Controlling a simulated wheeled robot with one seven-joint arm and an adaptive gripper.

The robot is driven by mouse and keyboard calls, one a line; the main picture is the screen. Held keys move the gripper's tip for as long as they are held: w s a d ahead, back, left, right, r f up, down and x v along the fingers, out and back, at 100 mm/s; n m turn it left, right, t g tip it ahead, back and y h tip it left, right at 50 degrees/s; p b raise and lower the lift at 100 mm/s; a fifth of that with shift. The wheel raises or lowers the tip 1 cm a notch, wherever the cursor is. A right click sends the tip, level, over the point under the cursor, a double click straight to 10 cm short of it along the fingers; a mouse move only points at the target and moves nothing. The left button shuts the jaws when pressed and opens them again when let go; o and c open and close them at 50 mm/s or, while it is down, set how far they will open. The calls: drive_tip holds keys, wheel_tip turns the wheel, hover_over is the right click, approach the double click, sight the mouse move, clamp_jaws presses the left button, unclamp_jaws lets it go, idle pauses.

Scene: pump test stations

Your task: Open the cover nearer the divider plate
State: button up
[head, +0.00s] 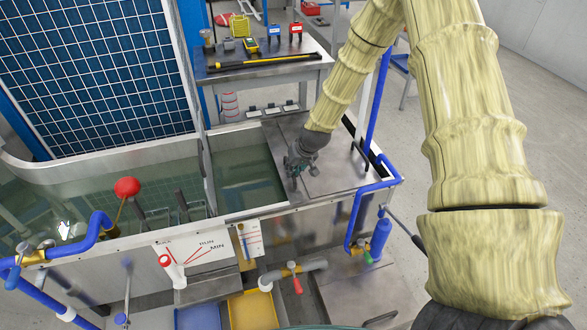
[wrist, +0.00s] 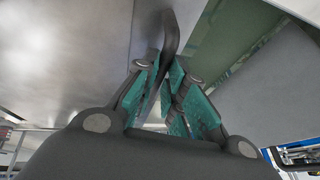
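Two flat grey metal covers lie over the right end of the water tank in the head view. The cover nearer the divider plate (head: 283,133) is the left one and looks closed. The upright divider plate (head: 207,172) stands further left, across open water. My gripper (head: 296,168) points down at the covers near the front edge. In the wrist view my gripper (wrist: 166,68) has its teal-padded fingers drawn in around a dark curved handle (wrist: 171,33), which passes between the tips. The handle's lower part is hidden by the fingers.
The other cover (head: 338,165) lies to the right, with a small dark handle. Blue pipes (head: 378,187) run along the tank's right end. A bench (head: 265,68) with tools stands behind. Open water (head: 245,180) lies left of the covers.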

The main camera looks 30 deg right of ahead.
drive_tip(key=o, duration=0.4)
drive_tip(key=shift+a+r, duration=0.1)
drive_tip(key=v, duration=1.2)
drive_tip(key=shift+s, duration=0.15)
idle(0.4)
drive_tip(key=s+a+f+n+g+p, duration=0.1)
drive_tip(key=s+a+f, duration=0.3)
drive_tip(key=s+f, duration=0.35)
drive_tip(key=s+a+f+g+h+p, duration=0.1)
drive_tip(key=s+a+f, duration=0.2)
drive_tip(key=s+f, duration=0.45)
drive_tip(key=s+a+f+n+g, duration=0.1)
drive_tip(key=s+a+f, duration=0.35)
drive_tip(key=s, duration=0.45)
drive_tip(key=s+a+f+g, duration=0.1)
drive_tip(key=s+f, duration=0.1)
drive_tip(key=s, duration=0.5)
drive_tip(key=s+a+f+p, duration=0.1)
drive_tip(key=s+a+f, duration=0.1)
drive_tip(key=s, duration=0.5)
drive_tip(key=shift+s+a+g, duration=0.3)
drive_tip(key=shift+s+g, duration=0.1)
